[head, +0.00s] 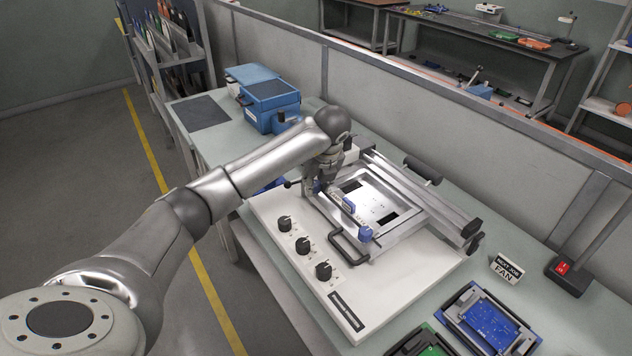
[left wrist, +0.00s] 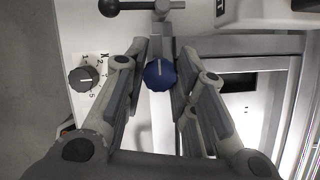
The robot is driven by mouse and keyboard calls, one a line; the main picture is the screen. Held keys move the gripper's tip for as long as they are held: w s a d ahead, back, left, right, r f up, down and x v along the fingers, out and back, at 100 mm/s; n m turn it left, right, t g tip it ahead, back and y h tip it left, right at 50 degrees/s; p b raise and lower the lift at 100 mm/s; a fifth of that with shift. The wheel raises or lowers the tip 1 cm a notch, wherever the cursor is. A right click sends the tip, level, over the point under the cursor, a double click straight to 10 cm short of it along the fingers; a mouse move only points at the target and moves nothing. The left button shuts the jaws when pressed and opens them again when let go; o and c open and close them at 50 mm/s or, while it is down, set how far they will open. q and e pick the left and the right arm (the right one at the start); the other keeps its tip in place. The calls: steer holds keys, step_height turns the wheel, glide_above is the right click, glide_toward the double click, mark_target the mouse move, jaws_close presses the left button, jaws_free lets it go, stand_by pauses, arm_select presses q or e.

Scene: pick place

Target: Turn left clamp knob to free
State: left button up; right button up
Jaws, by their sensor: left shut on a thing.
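The left clamp knob (left wrist: 159,75) is a round, ribbed blue knob with a pale pointer line, seen between my finger pads in the left wrist view. My left gripper (head: 322,186) is shut on this knob at the left of the metal frame. In the head view the gripper mostly hides the knob. A second blue clamp knob (head: 365,234) sits at the frame's front corner, away from the gripper. The stencil printer (head: 375,208) has a silver plate in its frame, on a white base. My right gripper is not in view.
Several black dial knobs (head: 302,245) line the white base's front left. A black handle (head: 348,248) juts from the frame. Blue boxes (head: 270,105) stand behind. A blue circuit board (head: 490,322), a FAN sign (head: 507,268) and a red switch (head: 563,268) lie to the right.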

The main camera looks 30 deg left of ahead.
arm_select(q)
steer(key=o, duration=1)
steer(key=shift+r, duration=0.15)
steer(key=v, duration=1.1)
steer(key=shift+d+r, duration=0.1)
steer(key=shift+r, duration=0.3)
